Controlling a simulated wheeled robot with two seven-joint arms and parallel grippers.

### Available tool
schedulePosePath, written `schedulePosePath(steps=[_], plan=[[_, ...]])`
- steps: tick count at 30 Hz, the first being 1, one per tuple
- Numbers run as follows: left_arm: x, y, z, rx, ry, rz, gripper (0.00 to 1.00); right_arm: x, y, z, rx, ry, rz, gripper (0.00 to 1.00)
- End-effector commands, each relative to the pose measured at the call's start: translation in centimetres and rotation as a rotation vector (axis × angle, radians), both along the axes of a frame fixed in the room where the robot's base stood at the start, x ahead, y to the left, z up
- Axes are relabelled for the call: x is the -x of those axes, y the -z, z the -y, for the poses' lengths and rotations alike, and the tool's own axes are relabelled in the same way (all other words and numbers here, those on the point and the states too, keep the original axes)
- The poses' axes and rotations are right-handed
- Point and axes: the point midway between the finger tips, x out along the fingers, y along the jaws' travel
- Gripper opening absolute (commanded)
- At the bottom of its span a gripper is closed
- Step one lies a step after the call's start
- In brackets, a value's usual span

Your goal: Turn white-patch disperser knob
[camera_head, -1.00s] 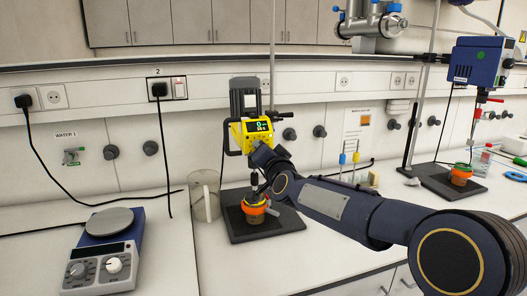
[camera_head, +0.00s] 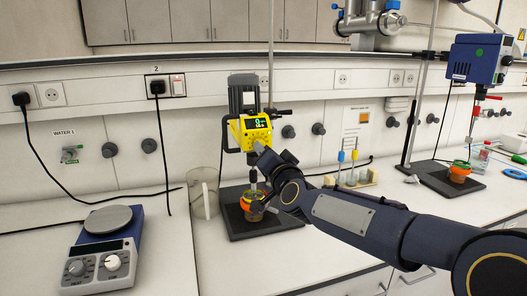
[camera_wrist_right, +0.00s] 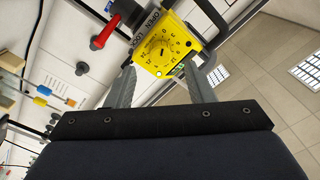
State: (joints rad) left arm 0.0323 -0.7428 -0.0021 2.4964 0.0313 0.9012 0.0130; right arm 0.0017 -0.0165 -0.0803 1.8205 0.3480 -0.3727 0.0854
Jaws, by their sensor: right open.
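The yellow disperser head (camera_head: 252,130) hangs on its stand at the middle of the head view, with a lit display and a shaft reaching down to an orange-banded cup (camera_head: 248,206). The right wrist view shows its yellow face (camera_wrist_right: 152,67) with a round numbered knob (camera_wrist_right: 160,50). My right gripper (camera_wrist_right: 161,74) is open, and its two fingers point at the yellow face with the knob lying between and beyond their tips. I cannot tell whether they touch it. In the head view, my right wrist partly hides the area below the disperser head. My left gripper is not in view.
A clear beaker (camera_head: 204,193) stands left of the dark base plate (camera_head: 232,228). A hotplate stirrer (camera_head: 104,246) is at the left. A blue disperser (camera_head: 479,60) with another cup (camera_head: 460,172) is at the right. A small rack (camera_head: 352,177) stands behind my right arm.

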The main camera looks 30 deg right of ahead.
Motion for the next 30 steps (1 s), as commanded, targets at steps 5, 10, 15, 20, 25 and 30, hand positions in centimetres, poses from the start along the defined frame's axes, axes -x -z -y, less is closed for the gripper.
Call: schedulePosePath(steps=[5,10,15,20,25,30], plan=[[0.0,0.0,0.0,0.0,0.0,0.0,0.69,2.3,0.0,-0.6,0.0,0.0,0.001,0.49],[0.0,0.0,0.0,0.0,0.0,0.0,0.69,2.8,0.2,-0.7,-0.001,-0.001,0.0,0.49],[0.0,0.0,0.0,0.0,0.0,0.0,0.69,2.8,0.2,-0.7,0.0,-0.001,-0.001,0.49],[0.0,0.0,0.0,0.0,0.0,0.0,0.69,2.8,0.2,-0.7,0.0,-0.001,-0.001,0.49],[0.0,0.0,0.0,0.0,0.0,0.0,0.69,3.0,0.3,-1.0,0.002,-0.012,-0.011,0.49],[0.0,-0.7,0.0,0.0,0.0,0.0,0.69,6.7,2.8,-4.5,0.032,-0.174,-0.167,0.49]])
